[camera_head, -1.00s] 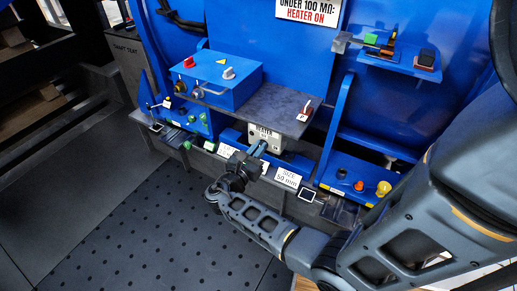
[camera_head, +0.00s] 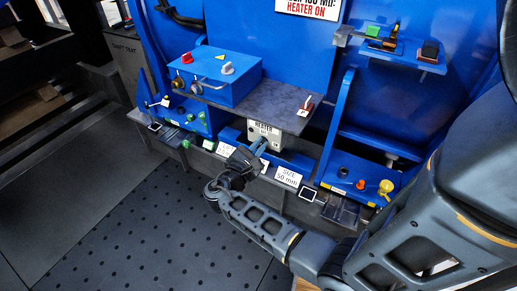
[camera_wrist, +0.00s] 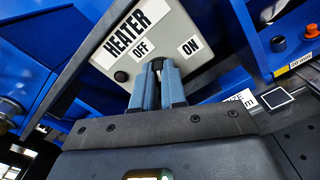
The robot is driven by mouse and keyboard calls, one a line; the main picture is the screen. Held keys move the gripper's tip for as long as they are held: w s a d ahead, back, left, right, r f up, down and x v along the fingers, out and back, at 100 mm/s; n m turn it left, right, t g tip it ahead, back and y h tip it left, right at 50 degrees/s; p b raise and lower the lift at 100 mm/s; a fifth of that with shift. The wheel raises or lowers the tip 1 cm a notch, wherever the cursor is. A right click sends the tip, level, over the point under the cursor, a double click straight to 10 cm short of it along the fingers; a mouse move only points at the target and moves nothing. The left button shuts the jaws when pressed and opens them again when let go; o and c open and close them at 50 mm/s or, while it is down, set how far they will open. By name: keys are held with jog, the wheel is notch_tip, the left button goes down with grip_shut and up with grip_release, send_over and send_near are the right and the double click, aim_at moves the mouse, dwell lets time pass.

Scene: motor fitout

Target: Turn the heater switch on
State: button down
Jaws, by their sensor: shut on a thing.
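The heater box (camera_head: 264,127) is a pale grey box under the dark shelf, with a HEATER label on its face. In the wrist view the box (camera_wrist: 178,22) also carries an OFF label (camera_wrist: 141,48) and an ON label (camera_wrist: 190,46) to its right. My gripper (camera_head: 262,145) is at the box's lower front. In the wrist view my gripper (camera_wrist: 159,68) has its blue fingers close together, shut on the heater switch, with the fingertips just below and between OFF and ON. The fingers hide most of the switch, so I cannot tell its position.
A blue control box (camera_head: 215,80) with knobs and a handle sits on the dark shelf (camera_head: 270,104) above left. A red-and-white switch (camera_head: 306,107) is at the shelf's right end. A blue panel (camera_head: 340,172) with coloured buttons is at the right. The dotted floor mat (camera_head: 130,220) is clear.

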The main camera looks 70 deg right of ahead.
jog(key=m+b, duration=0.2)
jog(key=m, duration=0.1)
jog(key=m+b, duration=0.3)
jog(key=m, duration=0.1)
jog(key=m+b, duration=0.3)
jog(key=m, duration=0.1)
jog(key=shift+s+f, duration=0.15)
jog(key=shift+f, duration=0.15)
jog(key=shift+m, duration=0.5)
jog(key=c, duration=1.2)
grip_release()
jog(key=shift+r, duration=0.1)
jog(key=shift+a, duration=0.1)
jog(key=v, duration=0.7)
jog(key=shift+a, duration=0.35)
